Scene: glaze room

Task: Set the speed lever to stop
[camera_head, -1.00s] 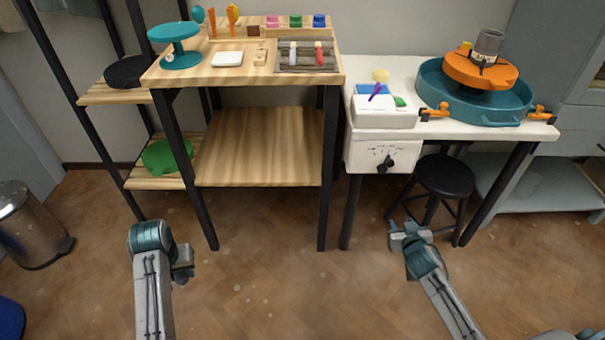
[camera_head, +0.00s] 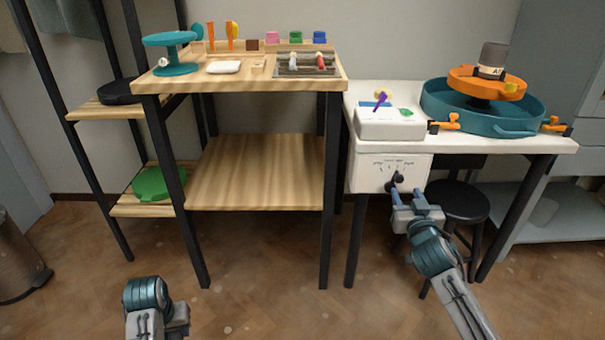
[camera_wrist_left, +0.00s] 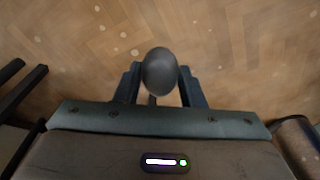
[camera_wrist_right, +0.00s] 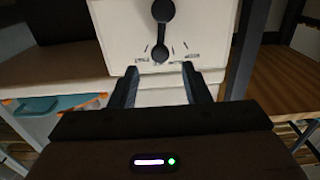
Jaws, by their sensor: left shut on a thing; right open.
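The speed lever (camera_head: 397,180) is a black lever on the front of the white control box (camera_head: 367,170), under a printed dial whose words are too small to read. In the right wrist view the lever (camera_wrist_right: 161,32) runs from its round hub to a knob near the middle of the scale marks. My right gripper (camera_head: 407,196) is open just in front of the box. The lever's knob lies ahead of the gap between its fingers, with no clear contact. My left gripper (camera_wrist_left: 160,72) is shut on a dark grey rounded thing (camera_wrist_left: 160,75), low over the floor.
The control box is at the left end of a white table with an orange wheel (camera_head: 487,83) in a teal basin (camera_head: 470,118). A black stool (camera_head: 457,201) stands below, beside my right arm. A wooden bench (camera_head: 238,84) with tools stands left. Open floor lies in front.

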